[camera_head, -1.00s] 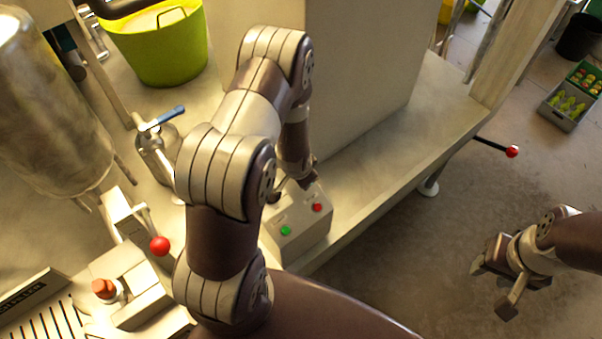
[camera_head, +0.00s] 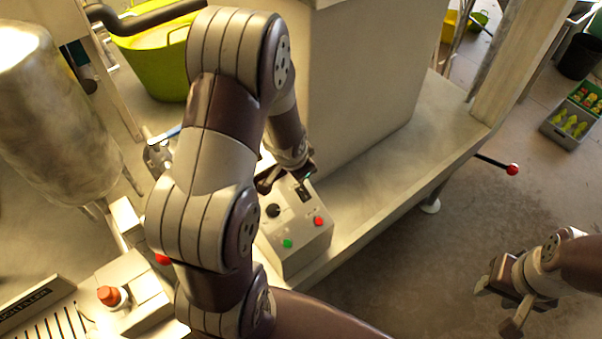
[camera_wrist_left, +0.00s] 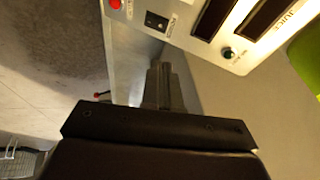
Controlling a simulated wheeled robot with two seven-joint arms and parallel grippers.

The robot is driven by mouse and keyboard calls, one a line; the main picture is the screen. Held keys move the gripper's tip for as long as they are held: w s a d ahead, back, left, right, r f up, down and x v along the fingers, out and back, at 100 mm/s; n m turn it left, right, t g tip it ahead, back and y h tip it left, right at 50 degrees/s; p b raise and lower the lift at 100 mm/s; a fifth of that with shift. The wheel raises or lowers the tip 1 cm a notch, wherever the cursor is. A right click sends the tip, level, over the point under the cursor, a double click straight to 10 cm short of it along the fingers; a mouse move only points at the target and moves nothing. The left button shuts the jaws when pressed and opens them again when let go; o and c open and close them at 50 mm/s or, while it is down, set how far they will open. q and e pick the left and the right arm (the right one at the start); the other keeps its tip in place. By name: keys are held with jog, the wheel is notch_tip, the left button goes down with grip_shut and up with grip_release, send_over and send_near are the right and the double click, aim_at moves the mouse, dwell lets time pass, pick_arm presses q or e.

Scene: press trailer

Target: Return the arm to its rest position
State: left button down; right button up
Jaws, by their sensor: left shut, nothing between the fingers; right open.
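My left arm rises from the lower middle of the head view and bends over the machine's bench. My left gripper (camera_head: 288,183) is at the back edge of the control box (camera_head: 300,240), partly hidden by my own arm. In the left wrist view the shut left fingers (camera_wrist_left: 162,85) hold nothing and point toward the panel (camera_wrist_left: 215,28). My right gripper (camera_head: 500,300) is open and empty over the floor at the lower right.
A steel tank (camera_head: 55,120) and a yellow-green tub (camera_head: 150,65) stand at the left and back. A red-knobbed lever (camera_head: 512,169) sticks out from the bench's right side. Crates with produce (camera_head: 570,122) are on the floor at the far right. Floor between is clear.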

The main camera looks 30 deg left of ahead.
pick_arm(q)
jog(key=s+d+n+g+h+b, duration=0.1)
jog(key=s+d+n+b, duration=0.3)
jog(key=s+d+b, duration=0.4)
jog(key=s+d+g, duration=0.1)
jog(key=s, duration=0.2)
jog(key=shift+g, duration=0.3)
jog(key=shift+s+d, duration=0.15)
dwell(0.4)
